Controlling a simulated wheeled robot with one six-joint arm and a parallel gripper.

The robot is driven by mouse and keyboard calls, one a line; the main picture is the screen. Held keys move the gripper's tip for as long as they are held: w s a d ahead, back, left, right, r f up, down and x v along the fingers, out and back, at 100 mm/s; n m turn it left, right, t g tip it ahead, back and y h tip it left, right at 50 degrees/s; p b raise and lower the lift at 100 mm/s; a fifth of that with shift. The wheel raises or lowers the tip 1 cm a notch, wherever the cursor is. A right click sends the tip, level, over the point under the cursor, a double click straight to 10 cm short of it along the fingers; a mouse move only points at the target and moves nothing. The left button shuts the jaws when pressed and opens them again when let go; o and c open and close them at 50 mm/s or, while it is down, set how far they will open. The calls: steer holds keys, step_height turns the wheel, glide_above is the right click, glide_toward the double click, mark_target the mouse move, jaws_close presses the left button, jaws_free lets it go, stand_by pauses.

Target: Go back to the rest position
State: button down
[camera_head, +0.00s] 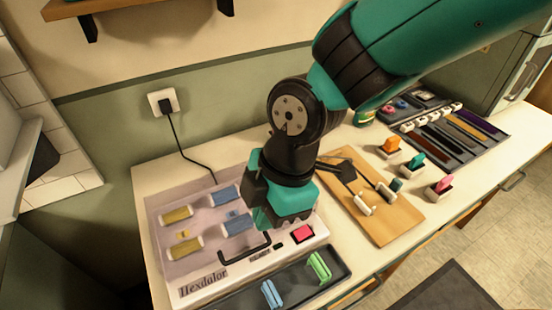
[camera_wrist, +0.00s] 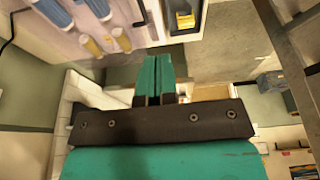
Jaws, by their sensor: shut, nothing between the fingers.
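My gripper (camera_head: 285,222) hangs over the right part of a pale case marked "Hexdalor" (camera_head: 205,284), with the teal and black arm coming down from the upper right. In the wrist view my gripper's two teal fingers (camera_wrist: 155,75) lie side by side, shut, with nothing between them. The case holds blue cylinders (camera_head: 225,195) and yellow cylinders (camera_head: 184,249). My gripper hides part of the case.
A dark tray (camera_head: 293,293) with a blue piece (camera_head: 271,293) and a green piece (camera_head: 319,267) lies in front. A wooden board (camera_head: 390,222) with a black tool stands right, beside orange, teal and pink pieces. A dark organizer (camera_head: 450,140) is farther back. A wall shelf (camera_head: 95,8) hangs upper left.

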steer(key=s+d+r+m, duration=0.1)
steer(key=d+r+m, duration=0.4)
steer(key=d+m, duration=0.3)
steer(key=s+d+r+m+t+y, duration=0.1)
steer(key=s+d+r+m, duration=0.1)
steer(key=d+r+m, duration=0.4)
steer(key=d+m, duration=0.3)
steer(key=d, duration=0.1)
steer(key=shift+t, duration=0.3)
steer(key=shift+s, duration=0.1)
